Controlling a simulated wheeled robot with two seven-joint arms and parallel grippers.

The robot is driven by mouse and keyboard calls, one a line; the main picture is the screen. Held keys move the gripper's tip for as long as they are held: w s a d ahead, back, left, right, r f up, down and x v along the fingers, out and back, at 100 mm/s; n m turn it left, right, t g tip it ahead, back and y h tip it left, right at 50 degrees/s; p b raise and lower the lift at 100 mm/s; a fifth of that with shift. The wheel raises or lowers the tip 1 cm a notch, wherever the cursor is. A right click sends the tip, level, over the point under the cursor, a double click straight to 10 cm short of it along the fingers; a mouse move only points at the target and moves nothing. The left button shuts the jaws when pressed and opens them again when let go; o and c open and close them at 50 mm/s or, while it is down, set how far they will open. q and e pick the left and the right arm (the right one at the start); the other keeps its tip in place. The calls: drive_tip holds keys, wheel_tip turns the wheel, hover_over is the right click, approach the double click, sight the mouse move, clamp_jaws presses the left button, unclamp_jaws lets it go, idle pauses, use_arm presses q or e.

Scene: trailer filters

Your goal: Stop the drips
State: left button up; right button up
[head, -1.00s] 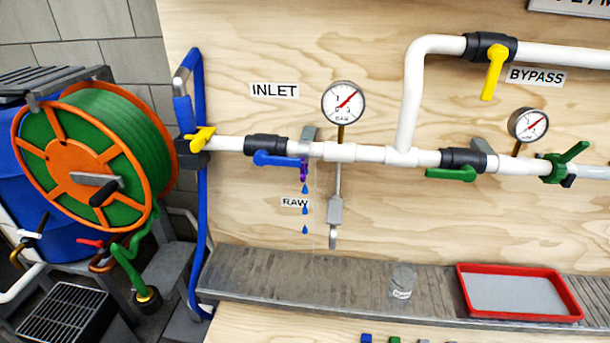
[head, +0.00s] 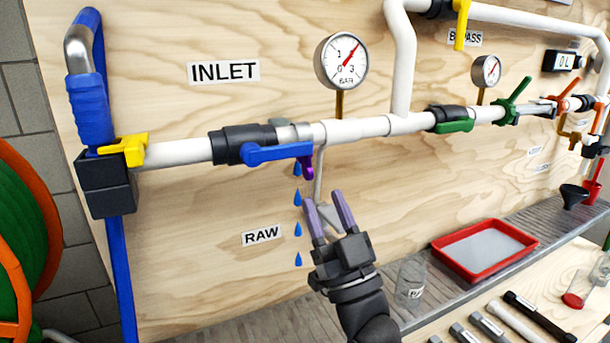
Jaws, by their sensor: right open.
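My right gripper (head: 323,197) is open and empty, fingers pointing up. My left gripper is not in view.
A pressure gauge (head: 341,61) stands above the pipe. A yellow lever (head: 125,148) is at the hose coupling on the left. A clear jar (head: 411,279) and red tray (head: 484,250) sit on the grey ledge at right. Tools lie on the bench below.

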sight(309, 167)
drive_tip(key=b+x, duration=0.1)
drive_tip(key=x, duration=0.6)
drive_tip(key=shift+w, duration=0.1)
clamp_jaws()
